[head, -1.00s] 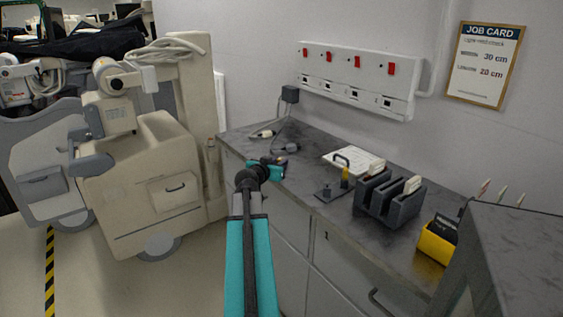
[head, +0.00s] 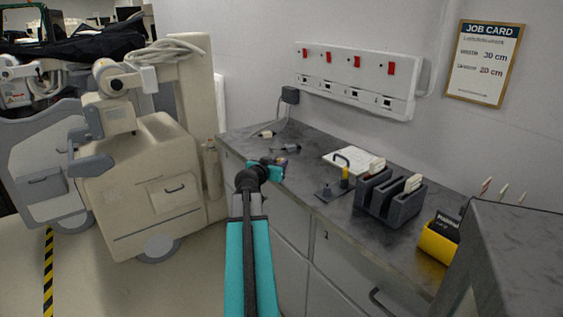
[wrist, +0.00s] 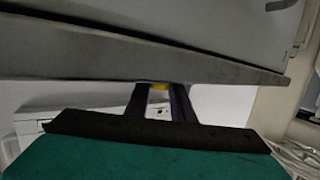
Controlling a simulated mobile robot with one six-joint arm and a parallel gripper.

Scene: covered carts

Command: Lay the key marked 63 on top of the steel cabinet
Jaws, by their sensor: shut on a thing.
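My gripper (head: 268,168) is over the left front edge of the grey-topped counter in the head view, largely hidden by my own arm. In the wrist view its two dark fingers (wrist: 164,94) are shut on a small yellow thing, likely the key (wrist: 159,86). Only a sliver of it shows, and no number can be read. A grey metal box-like cabinet (head: 515,235) with a bare top stands at the right front, cut off by the picture edge; it may be the steel cabinet. In the wrist view a grey slab edge (wrist: 100,62) lies just beyond the fingertips.
A beige machine (head: 150,190) stands left. A switch panel (head: 355,75) is on the wall.

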